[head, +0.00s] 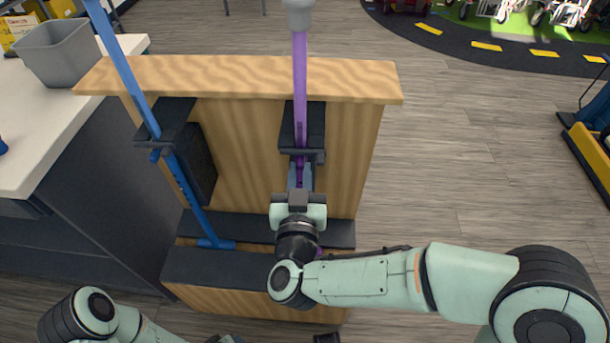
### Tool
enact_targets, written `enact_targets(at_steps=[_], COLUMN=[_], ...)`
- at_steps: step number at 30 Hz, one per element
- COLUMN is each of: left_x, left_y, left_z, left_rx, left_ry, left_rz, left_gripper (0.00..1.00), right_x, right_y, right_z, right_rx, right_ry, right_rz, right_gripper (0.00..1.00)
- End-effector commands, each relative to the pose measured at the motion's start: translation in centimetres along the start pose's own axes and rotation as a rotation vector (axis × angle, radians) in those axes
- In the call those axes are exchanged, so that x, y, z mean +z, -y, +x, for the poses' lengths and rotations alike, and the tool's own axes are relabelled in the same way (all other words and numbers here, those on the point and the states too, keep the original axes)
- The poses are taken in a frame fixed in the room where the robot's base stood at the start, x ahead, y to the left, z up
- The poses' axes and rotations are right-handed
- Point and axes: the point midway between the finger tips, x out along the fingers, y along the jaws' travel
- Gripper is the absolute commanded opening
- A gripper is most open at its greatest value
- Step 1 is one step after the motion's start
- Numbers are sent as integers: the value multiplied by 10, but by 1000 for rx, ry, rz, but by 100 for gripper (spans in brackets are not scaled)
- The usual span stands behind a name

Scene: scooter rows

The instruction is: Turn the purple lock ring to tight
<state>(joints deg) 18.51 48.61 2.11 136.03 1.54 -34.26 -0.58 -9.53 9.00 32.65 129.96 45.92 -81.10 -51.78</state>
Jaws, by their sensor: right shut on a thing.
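A purple pole (300,75) with a grey top stands upright against a wooden stand. A dark bracket (316,120) holds it. My right gripper (300,178) reaches up to the pole just below that bracket. It is shut on the purple lock ring (300,163), which is mostly hidden between the fingers and behind the wrist. I cannot read whether the ring is tight or loose. My left arm comes in at the lower left corner; its gripper is mostly cut off by the bottom edge, and its jaws cannot be made out.
A blue pole (130,75) leans in a second dark bracket (172,122) to the left. The wooden stand (235,75) has a dark lower ledge (220,268). A white counter (50,130) with a grey bin (65,55) stands at left.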

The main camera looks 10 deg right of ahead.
Motion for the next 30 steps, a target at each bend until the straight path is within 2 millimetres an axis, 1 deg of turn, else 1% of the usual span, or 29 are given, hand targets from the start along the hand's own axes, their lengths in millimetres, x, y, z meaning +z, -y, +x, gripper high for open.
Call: enact_targets(at_steps=[1,9,21,22,24,30], left_x=[-1,-3,-3,-3,-3,-3], left_y=[0,1,1,1,1,1], left_z=[1,2,2,2,2,2], left_rx=[0,-1,-1,-1,-1,-1], left_ry=[-3,-10,-10,-10,-9,-9], left_rz=[0,-1,-1,-1,-1,-1], left_gripper=[43,43,43,43,43,43], right_x=[0,-1,-2,-2,-2,-1], right_y=[3,5,5,5,4,4], right_z=[0,0,1,1,1,1], right_rx=[13,69,75,75,74,74], right_ry=[-2,-4,-6,-6,-5,-3], right_rz=[3,2,3,3,3,2], right_gripper=[0,0,0,23,43,43])
